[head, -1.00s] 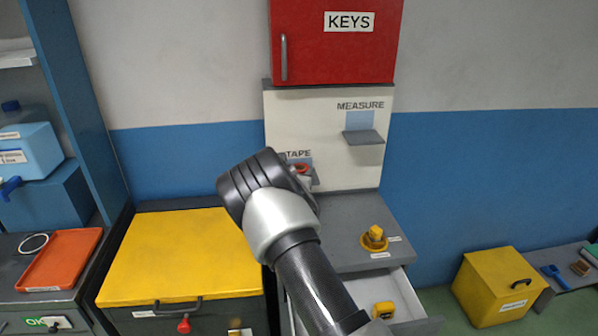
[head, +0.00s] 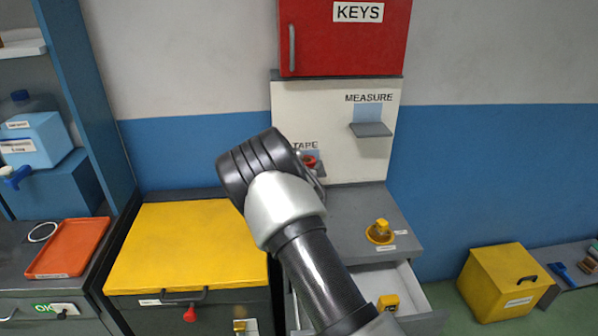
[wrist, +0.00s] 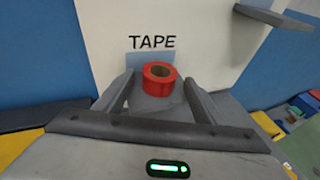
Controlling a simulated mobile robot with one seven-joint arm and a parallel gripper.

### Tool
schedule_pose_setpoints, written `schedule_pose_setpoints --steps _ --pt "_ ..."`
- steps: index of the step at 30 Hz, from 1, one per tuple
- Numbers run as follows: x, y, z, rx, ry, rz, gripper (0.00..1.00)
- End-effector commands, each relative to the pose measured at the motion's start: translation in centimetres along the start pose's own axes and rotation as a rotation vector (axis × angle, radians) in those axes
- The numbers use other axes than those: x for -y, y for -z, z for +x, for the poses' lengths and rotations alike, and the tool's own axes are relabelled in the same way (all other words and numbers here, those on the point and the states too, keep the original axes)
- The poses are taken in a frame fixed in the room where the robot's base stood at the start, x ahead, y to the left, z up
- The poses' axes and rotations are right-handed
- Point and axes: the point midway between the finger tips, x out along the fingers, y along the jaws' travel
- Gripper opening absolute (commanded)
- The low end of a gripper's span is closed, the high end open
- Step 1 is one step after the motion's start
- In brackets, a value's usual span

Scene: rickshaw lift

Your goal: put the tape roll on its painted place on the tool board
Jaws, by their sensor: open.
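The red tape roll (wrist: 158,75) stands flat on the small grey shelf (wrist: 155,104) under the word TAPE, in front of its pale blue painted patch (wrist: 137,58). In the head view the roll (head: 309,161) shows partly behind my arm. My gripper (wrist: 159,80) is open, with one finger on each side of the roll and a visible gap to each. Whether the fingers reach level with the roll is hard to tell. The tool board (head: 336,105) is cream white. My wrist hides part of the tape shelf in the head view.
The empty MEASURE shelf (head: 371,130) juts out to the upper right, below a red KEYS cabinet (head: 345,40). Below are a grey cabinet top with a yellow item (head: 380,231) and an open drawer (head: 408,290). A yellow-topped chest (head: 185,245) stands left.

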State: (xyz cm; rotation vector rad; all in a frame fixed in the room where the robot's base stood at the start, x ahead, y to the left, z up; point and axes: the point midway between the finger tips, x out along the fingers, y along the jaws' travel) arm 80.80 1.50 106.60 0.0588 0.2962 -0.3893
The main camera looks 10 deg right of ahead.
Motion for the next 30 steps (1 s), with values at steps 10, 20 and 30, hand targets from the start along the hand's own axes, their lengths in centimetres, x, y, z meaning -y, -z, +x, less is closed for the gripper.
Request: schedule_pose_setpoints --steps 10,20,30 --pt "-0.1 0.1 -7.4 -0.001 -0.003 0.001 0.63" --pt "3.0 -2.6 -10.5 0.000 0.069 0.150 0.63" --pt "21.8 -9.0 -23.8 -0.051 0.554 1.220 0.63"
